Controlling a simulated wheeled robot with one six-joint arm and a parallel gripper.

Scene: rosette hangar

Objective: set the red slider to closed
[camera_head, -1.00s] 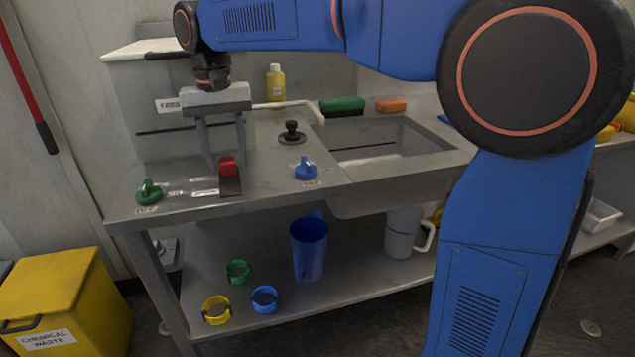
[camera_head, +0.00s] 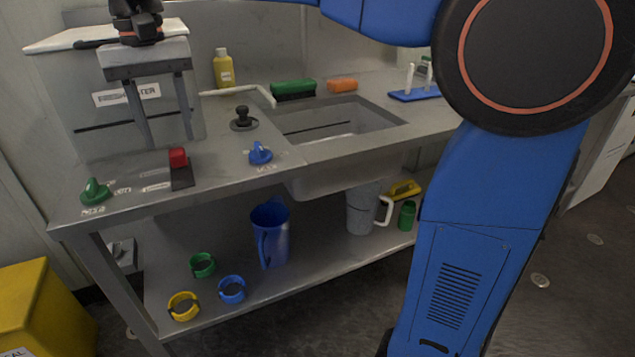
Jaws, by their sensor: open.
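The red slider (camera_head: 178,158) is a small red block on a dark track set in the grey countertop, left of the sink. It sits at the far end of the track. Its labels are too blurred to read. My gripper (camera_head: 168,143) hangs pointing down above and behind the slider, in front of the grey cabinet. Its two fingers are apart with nothing between them. It appears clear of the slider, though the exact gap cannot be told.
A green knob (camera_head: 95,191) is left of the slider, a blue knob (camera_head: 260,153) right. A black knob (camera_head: 242,119) stands behind, near the sink (camera_head: 335,125). A yellow bottle (camera_head: 223,69) stands at the back. A blue jug (camera_head: 270,232) and colored rings are on the lower shelf.

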